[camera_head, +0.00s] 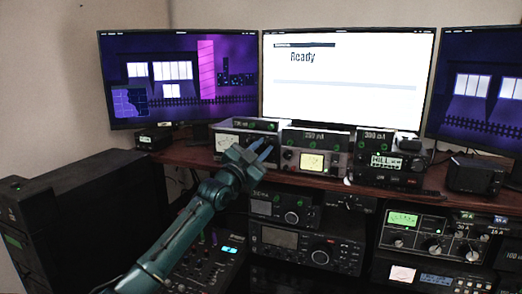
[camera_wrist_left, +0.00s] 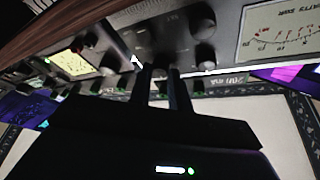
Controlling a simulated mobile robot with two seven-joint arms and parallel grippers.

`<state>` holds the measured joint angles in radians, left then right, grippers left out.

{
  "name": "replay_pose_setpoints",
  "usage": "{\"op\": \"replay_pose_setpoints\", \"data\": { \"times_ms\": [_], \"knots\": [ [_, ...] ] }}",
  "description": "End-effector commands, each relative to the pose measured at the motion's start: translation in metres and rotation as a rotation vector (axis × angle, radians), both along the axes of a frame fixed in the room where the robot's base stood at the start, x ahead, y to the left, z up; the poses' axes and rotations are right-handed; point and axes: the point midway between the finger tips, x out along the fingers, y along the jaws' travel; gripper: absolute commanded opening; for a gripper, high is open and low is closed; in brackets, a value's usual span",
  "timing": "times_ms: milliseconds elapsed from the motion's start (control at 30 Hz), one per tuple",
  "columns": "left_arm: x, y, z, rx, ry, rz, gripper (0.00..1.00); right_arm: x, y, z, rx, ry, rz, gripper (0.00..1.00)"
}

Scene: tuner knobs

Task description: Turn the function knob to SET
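My left gripper (camera_head: 263,150) reaches from the left to the front of the tuner unit on the desk, its two fingers slightly apart. In the left wrist view, which is upside down, the fingers (camera_wrist_left: 160,72) point at a dark panel (camera_wrist_left: 165,35), with a narrow gap between them. A round dark knob (camera_wrist_left: 204,56) sits just right of the fingertips, with another knob (camera_wrist_left: 204,22) above it. A white pointer mark (camera_wrist_left: 137,62) shows by the left finger. I cannot read which knob is the function knob or where it points. My right gripper is not in view.
A white meter (camera_wrist_left: 280,30) is right of the knobs in the wrist view. A lit yellow meter unit (camera_head: 313,162) stands right of the gripper. Monitors (camera_head: 345,85) stand behind. More radios (camera_head: 305,247) fill the shelf below the wooden desk edge (camera_head: 190,156).

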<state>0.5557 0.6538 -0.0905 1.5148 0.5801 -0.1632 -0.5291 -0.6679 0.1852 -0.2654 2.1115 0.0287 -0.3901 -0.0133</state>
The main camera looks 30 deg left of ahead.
Motion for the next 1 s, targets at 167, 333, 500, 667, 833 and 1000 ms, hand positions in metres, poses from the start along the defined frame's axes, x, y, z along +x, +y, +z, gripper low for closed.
{"op": "replay_pose_setpoints", "data": {
  "times_ms": [167,333,500,667,833,1000],
  "knots": [
    [0.000,-0.001,-0.001,-0.002,0.002,-0.002,0.33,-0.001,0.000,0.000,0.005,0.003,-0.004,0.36],
    [0.000,0.000,-0.001,-0.001,0.001,-0.001,0.40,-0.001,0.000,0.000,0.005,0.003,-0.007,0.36],
    [-0.001,0.000,-0.001,-0.001,0.000,0.000,0.40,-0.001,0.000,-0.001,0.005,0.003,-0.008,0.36],
    [-0.012,0.000,-0.006,0.000,0.001,-0.001,0.40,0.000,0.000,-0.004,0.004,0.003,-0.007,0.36],
    [-0.043,0.000,-0.018,0.002,0.003,-0.001,0.40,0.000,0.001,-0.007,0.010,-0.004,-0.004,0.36],
    [-0.078,0.001,-0.028,0.002,0.004,-0.002,0.40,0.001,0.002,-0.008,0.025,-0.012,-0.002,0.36]
  ]
}}
